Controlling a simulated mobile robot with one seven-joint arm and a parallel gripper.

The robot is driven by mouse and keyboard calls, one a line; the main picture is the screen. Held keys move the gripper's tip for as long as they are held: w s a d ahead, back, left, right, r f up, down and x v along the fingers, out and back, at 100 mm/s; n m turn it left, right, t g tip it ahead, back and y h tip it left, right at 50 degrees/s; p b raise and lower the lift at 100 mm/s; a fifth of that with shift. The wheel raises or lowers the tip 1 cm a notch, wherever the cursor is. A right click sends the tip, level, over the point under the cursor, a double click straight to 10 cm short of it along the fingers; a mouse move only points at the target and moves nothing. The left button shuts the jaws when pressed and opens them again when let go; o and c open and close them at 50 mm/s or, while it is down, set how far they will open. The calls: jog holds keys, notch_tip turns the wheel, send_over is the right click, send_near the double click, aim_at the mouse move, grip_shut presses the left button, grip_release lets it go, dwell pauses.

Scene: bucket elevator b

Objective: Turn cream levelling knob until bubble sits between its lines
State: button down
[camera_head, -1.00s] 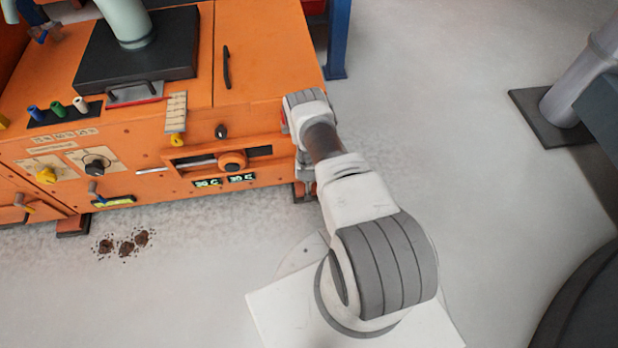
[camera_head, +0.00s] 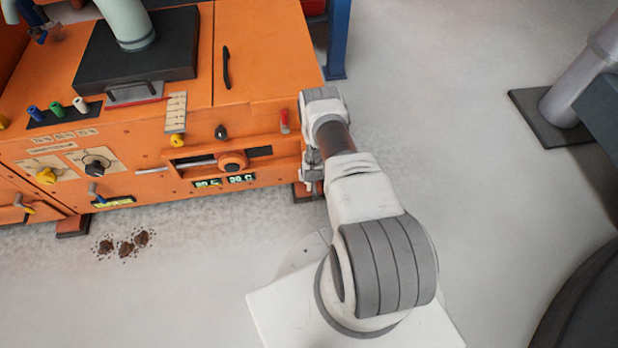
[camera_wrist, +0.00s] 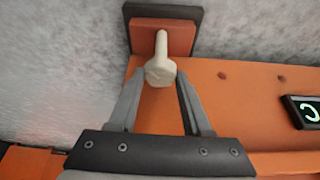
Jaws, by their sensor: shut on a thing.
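The cream levelling knob (camera_wrist: 160,71) is at the lower corner of the orange machine (camera_head: 250,90), on a pale stem above a red-orange foot. In the wrist view my gripper (camera_wrist: 161,76) has one fingertip on each side of the knob and is shut on it. In the head view my gripper (camera_head: 313,178) is low at the machine's front right corner, and the knob cannot be made out there. A small yellow strip (camera_head: 113,202) low on the front panel may be the level vial. Its bubble and lines are too small to read.
A red-orange foot (camera_wrist: 176,37) rests on a dark plate (camera_wrist: 196,13). A small red handle (camera_head: 284,121) stands beside my wrist. The front panel has an orange slider knob (camera_head: 232,161) and green displays (camera_head: 241,178).

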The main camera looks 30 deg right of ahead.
jog(key=n, duration=0.2)
jog(key=n+y, duration=0.1)
jog(key=n, duration=0.1)
jog(key=shift+d+y, duration=0.2)
jog(key=shift+y, duration=0.1)
jog(key=shift+n+y, duration=0.6)
jog(key=shift+n, duration=1.1)
jog(key=shift+c, duration=1.7)
grip_release()
jog(key=shift+r, duration=0.1)
jog(key=p+v, duration=0.8)
jog(key=v, duration=0.9)
